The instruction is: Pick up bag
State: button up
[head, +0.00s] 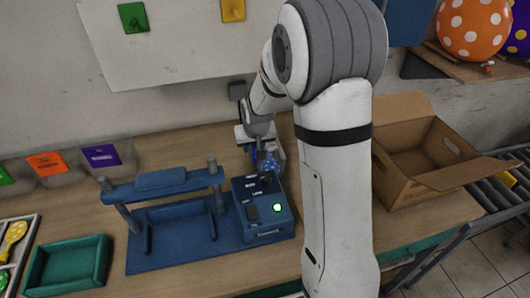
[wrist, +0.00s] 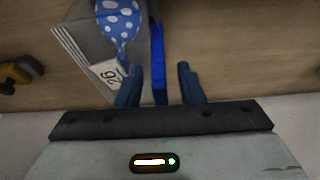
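A grey bag (wrist: 88,48) shows at the upper left of the wrist view, with a blue white-dotted balloon (wrist: 118,22) and a small white numbered tag (wrist: 107,73) at it. A narrow bright blue strip (wrist: 158,62) stands between the fingers of my gripper (wrist: 161,84), with gaps on both sides; it may be the bag's label seen edge-on. The fingers are apart. In the head view, my gripper (head: 262,158) is low behind the blue machine, by the dotted balloon (head: 270,166). My arm hides part of this spot.
The blue machine (head: 180,248) with its control box (head: 264,222) stands in front of my gripper. A green tray (head: 68,268) is at the left. More bags with orange (head: 47,163) and purple (head: 101,156) labels stand along the wall. An open cardboard box (head: 425,170) is at the right.

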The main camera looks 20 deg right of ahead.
grip_shut()
jog(key=shift+r, duration=0.15)
dwell(0.4)
